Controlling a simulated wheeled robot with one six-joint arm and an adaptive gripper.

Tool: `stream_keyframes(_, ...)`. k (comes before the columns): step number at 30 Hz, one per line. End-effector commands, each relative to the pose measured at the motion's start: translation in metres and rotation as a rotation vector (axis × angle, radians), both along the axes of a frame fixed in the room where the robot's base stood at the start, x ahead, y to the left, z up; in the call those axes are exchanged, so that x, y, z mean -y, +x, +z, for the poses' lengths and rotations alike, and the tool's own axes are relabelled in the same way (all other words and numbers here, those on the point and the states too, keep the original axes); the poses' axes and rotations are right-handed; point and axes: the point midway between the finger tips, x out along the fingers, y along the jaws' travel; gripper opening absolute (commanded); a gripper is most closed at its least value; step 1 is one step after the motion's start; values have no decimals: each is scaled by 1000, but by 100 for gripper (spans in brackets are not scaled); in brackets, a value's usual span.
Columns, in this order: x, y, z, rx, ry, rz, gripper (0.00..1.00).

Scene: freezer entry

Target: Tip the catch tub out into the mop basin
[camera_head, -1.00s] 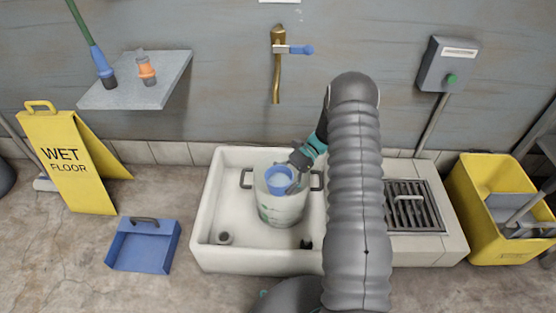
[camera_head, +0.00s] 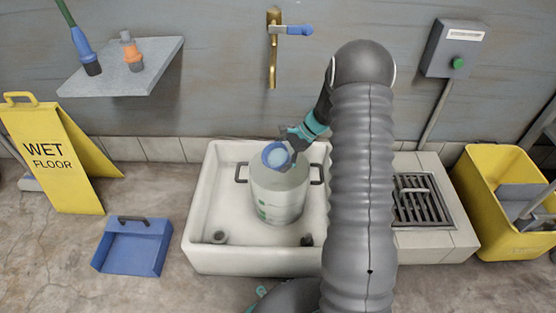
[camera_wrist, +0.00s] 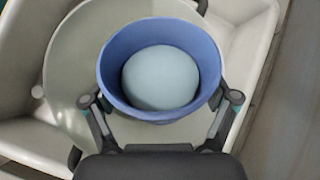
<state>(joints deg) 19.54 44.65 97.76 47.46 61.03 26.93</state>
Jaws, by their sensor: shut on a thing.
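My gripper (camera_head: 292,148) is shut on a small round blue tub (camera_head: 276,155), with a finger on either side of it in the wrist view (camera_wrist: 162,98). The tub is roughly upright, and a smooth pale round surface shows inside it; I cannot tell whether that is liquid or its bottom. The tub is over a larger pale bucket (camera_head: 278,200) with dark side handles. The bucket stands upright in the white mop basin (camera_head: 205,210). I cannot tell the gap between tub and bucket. My arm hides the basin's right end.
A brass tap (camera_head: 273,55) with a blue lever is on the wall above the basin. A floor grate (camera_head: 418,203) and a yellow mop bucket (camera_head: 478,200) are to the right. A blue dustpan (camera_head: 135,248) and a yellow wet-floor sign (camera_head: 55,155) are left. The basin's left part is open.

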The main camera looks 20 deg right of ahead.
Motion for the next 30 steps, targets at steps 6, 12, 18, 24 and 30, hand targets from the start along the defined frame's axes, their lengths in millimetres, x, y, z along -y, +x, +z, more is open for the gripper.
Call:
stream_keyframes(6, -1, 0, -4, 100, -192, 4, 62)
stream_keyframes(12, -4, -2, -1, 186, -363, 5, 62)
stream_keyframes(18, -6, -3, 4, 260, -514, 4, 62)
stream_keyframes(24, -9, -5, 3, 319, -635, 6, 62)
stream_keyframes(30, -10, -6, 1, 350, -698, 2, 62)
